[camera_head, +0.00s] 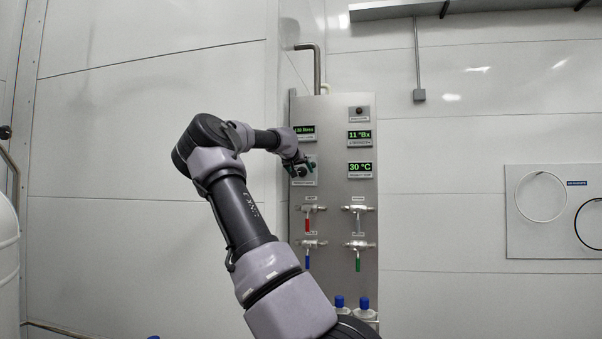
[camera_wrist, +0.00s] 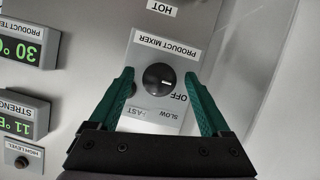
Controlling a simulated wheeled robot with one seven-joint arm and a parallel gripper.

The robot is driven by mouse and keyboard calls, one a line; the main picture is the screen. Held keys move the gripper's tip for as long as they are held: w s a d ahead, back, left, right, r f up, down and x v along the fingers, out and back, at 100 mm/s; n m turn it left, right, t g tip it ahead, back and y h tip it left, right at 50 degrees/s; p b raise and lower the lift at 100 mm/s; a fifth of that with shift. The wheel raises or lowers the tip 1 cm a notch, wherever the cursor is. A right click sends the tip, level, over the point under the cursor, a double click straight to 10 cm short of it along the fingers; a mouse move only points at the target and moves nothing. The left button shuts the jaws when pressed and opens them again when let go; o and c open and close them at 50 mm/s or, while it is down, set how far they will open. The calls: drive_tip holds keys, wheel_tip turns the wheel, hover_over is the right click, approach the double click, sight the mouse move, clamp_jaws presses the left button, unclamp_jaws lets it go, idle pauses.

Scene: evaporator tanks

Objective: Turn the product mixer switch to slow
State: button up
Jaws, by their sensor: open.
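The product mixer switch (camera_wrist: 158,77) is a round black knob on a light plate (camera_wrist: 150,55) labelled PRODUCT MIXER, seen upside down in the wrist view. The labels OFF, FAST and SLOW show on the plate. The knob's white mark seems to point towards OFF. My gripper (camera_wrist: 160,76) is open, with one green finger on each side of the knob and a gap on both sides. I cannot tell how far the fingertips are from the plate. In the head view my gripper (camera_head: 297,167) is at the panel's left side and hides most of the switch.
The steel panel (camera_head: 335,130) carries green displays, including 30 °C (camera_head: 360,169) and 11 °Bx (camera_head: 360,135). Below are valves with a red handle (camera_head: 307,222) and a green handle (camera_head: 357,262). Blue-capped bottles (camera_head: 364,304) stand at the panel's foot.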

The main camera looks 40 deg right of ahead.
drive_tip(key=shift+d, duration=0.1)
clamp_jaws()
idle(0.3)
drive_tip(key=m+t+y, duration=0.1)
drive_tip(key=m, duration=0.2)
drive_tip(key=shift+s+d+t, duration=0.1)
drive_tip(key=shift+t, duration=0.2)
drive_tip(key=shift+m+t+y, duration=0.7)
drive_tip(key=shift+m+t, duration=0.2)
drive_tip(key=shift+m, duration=0.5)
drive_tip(key=shift+f, duration=0.1)
